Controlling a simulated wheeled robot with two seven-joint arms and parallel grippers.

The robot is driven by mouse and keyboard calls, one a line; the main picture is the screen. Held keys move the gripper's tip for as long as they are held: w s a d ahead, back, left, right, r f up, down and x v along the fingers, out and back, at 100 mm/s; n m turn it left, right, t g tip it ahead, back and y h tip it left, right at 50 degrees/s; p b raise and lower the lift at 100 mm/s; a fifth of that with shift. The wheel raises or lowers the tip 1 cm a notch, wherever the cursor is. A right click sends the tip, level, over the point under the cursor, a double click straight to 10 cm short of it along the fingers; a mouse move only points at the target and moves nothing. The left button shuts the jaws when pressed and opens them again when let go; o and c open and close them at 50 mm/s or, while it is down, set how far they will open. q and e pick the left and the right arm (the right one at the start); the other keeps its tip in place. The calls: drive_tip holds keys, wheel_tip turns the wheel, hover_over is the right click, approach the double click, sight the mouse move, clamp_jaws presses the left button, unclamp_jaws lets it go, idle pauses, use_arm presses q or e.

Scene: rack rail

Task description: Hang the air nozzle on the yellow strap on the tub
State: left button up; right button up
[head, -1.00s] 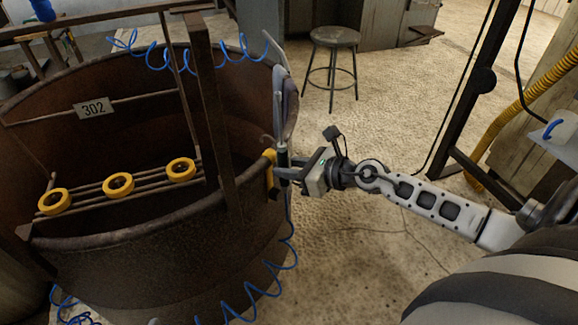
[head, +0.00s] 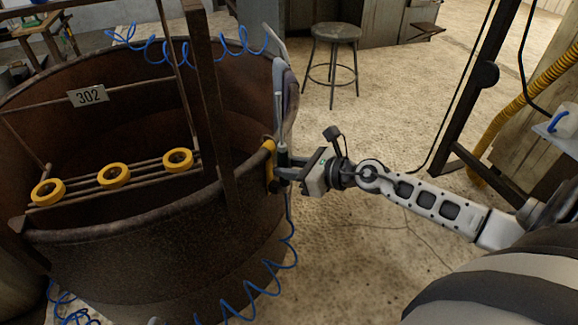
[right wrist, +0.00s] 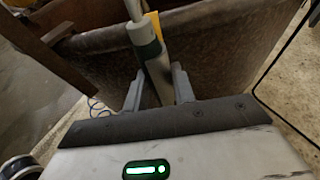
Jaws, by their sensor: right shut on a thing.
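The air nozzle (head: 281,90) is grey with a long lever and stands roughly upright at the right rim of the rusty tub (head: 130,260). The yellow strap (head: 269,158) hangs over that rim, right beside the nozzle. My right gripper (head: 284,170) is shut on the nozzle's lower part, outside the tub. In the right wrist view the nozzle (right wrist: 150,55) rises between the two fingers, with the yellow strap (right wrist: 156,22) just behind it. I cannot tell whether the nozzle's hook is over the strap. My left gripper is not in view.
A blue coiled hose (head: 286,235) hangs down outside the tub, and more coils show at its back rim. A rusty upright bar (head: 210,105) and a rack with yellow rings (head: 115,174) stand at the tub. A stool (head: 336,35) stands behind on open floor.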

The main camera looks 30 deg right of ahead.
drive_tip(key=shift+f, duration=0.1)
drive_tip(key=shift+f+b, duration=0.65)
drive_tip(key=shift+b, duration=0.05)
drive_tip(key=o, duration=0.8)
